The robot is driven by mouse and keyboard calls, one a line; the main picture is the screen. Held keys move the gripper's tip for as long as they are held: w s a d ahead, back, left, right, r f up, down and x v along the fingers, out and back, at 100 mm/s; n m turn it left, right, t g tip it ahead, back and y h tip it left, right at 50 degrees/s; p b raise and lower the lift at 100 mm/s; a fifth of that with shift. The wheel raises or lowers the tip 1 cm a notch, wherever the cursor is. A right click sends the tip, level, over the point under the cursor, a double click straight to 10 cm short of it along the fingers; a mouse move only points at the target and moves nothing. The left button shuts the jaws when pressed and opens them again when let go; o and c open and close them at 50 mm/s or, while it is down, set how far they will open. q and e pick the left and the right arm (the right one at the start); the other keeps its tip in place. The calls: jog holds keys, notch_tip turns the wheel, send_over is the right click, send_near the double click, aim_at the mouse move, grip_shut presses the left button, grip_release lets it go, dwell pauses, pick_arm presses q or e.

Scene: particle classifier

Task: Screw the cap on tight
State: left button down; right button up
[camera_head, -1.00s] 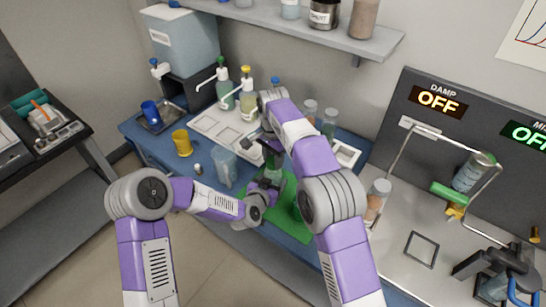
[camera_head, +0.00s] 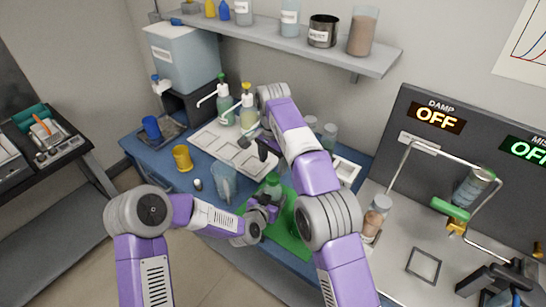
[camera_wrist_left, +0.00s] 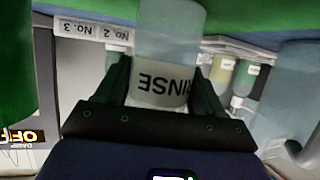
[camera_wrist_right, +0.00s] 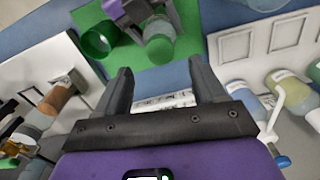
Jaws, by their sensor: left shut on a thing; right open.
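A clear bottle labelled RINSE (camera_wrist_left: 160,85) is held in my left gripper (camera_head: 266,203) above the green mat (camera_head: 290,235). A green cap (camera_head: 273,180) shows at the bottle's top; in the right wrist view the cap (camera_wrist_right: 160,48) faces the camera. I cannot tell how tightly it sits. In that view the left gripper (camera_wrist_right: 150,12) is beside the bottle. My right gripper (camera_head: 260,149) is open and empty, above and behind the bottle, apart from the cap. Its spread fingers (camera_wrist_right: 165,88) also show in the right wrist view.
A green open cylinder (camera_wrist_right: 98,40) stands on the mat near the bottle. A clear jug (camera_head: 223,183) and a yellow cup (camera_head: 182,158) are to the left. Pump bottles (camera_head: 226,108) stand behind a white tray (camera_head: 215,145). A jar (camera_head: 375,220) is at the right.

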jog(key=shift+r, duration=0.8)
pick_arm(q)
jog(key=shift+c, duration=0.2)
grip_release()
jog(key=v, duration=0.7)
jog(key=shift+s+a+r+p, duration=0.1)
jog(key=shift+s+a+p, duration=0.05)
jog(key=shift+p, duration=0.25)
pick_arm(e)
jog(key=shift+r, duration=0.35)
pick_arm(q)
jog(key=shift+s, duration=0.1)
pick_arm(e)
jog(key=shift+s, duration=0.1)
